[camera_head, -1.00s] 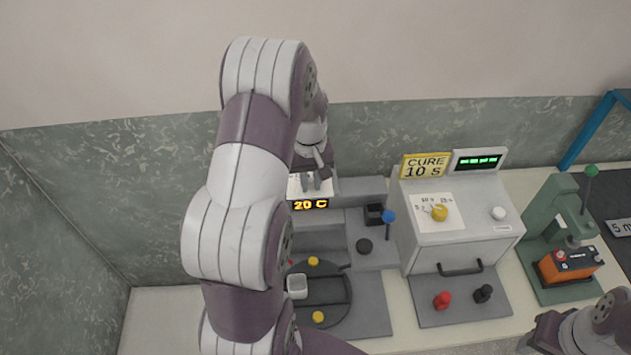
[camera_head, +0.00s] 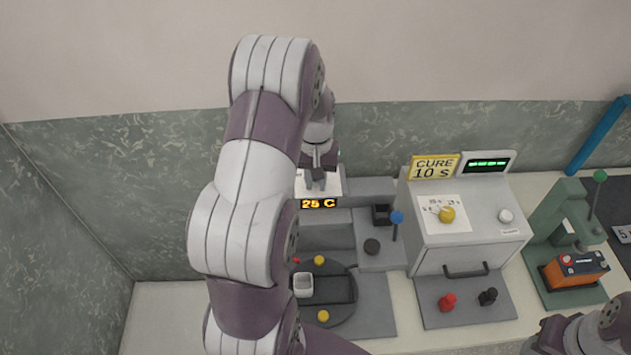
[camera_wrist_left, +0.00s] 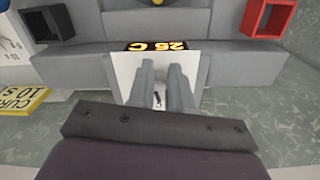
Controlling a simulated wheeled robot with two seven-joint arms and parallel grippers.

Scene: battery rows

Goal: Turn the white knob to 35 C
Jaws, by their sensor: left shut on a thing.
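My left gripper (camera_head: 318,181) reaches down to the white dial plate (camera_head: 333,183) on the grey machine, above its display. The left gripper is shut on the white knob, which its fingers hide in the head view. The wrist view shows the two fingers (camera_wrist_left: 162,88) close together over the white plate (camera_wrist_left: 125,68). The orange display (camera_head: 318,204) reads 25 C. It also shows upside down in the wrist view (camera_wrist_left: 155,46). My right arm shows only in part at the lower right; its fingertips are not visible.
A grey box with a yellow knob (camera_head: 447,214), a white knob (camera_head: 506,215) and a CURE 10 S sign (camera_head: 434,167) stands to the right. A green press (camera_head: 562,230) holds an orange battery (camera_head: 575,268) further right.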

